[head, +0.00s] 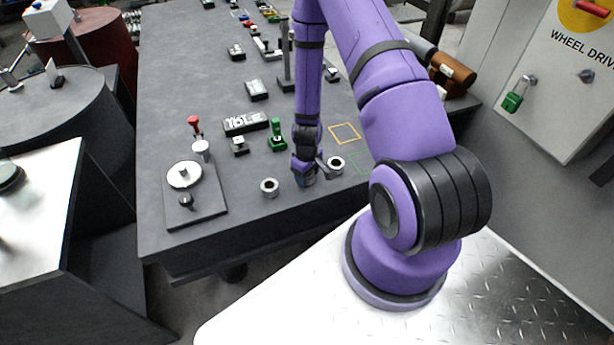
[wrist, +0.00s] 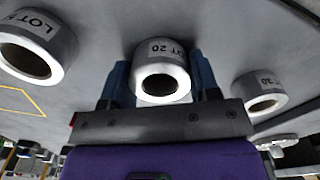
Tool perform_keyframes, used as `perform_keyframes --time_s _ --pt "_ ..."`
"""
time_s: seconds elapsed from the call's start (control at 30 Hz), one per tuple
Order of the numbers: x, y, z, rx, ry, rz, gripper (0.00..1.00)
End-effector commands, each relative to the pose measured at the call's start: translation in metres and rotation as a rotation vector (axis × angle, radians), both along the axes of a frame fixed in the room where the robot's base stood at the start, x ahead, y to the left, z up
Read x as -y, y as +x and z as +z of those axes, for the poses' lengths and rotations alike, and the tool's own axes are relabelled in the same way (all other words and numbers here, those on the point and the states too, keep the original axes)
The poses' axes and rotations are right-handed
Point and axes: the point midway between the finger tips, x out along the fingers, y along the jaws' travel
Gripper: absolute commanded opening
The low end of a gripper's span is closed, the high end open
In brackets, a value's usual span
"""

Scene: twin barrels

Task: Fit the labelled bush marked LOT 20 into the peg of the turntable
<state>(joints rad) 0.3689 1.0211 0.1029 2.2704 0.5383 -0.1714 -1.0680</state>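The bush marked LOT 20 (wrist: 161,72) is a pale grey ring with a white label, in the middle of the wrist view. The first letter of its label is hidden or turned away. My gripper (wrist: 161,82) is around it, one finger on each side, and looks open, with slight gaps to the bush. In the head view my gripper (head: 306,179) is low over the table and mostly hides this bush. The turntable (head: 184,175) is a white disc with a short peg (head: 184,173) on a dark plate, left of my gripper.
Two other bushes flank it: one with a label starting LOT (wrist: 38,45), and one with a label hard to read (wrist: 260,92). In the head view they stand left (head: 270,187) and right (head: 336,163) of my gripper.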

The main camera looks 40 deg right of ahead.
Motion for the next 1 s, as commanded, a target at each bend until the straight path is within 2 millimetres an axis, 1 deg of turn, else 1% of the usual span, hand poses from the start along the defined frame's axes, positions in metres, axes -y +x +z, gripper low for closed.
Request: perform_keyframes --time_s 0.03,0.07,0.1,0.17,0.53,1.0 --pt "0.000 0.000 0.000 0.000 0.000 0.000 0.42" --pt "0.000 0.000 0.000 0.000 0.000 0.000 0.36" --pt "0.000 0.000 0.000 0.000 0.000 0.000 0.26" --pt "0.000 0.000 0.000 0.000 0.000 0.000 0.16" --pt "0.000 0.001 0.004 0.001 -0.001 0.000 0.16" --pt "0.003 0.006 0.029 0.001 -0.001 0.000 0.16"
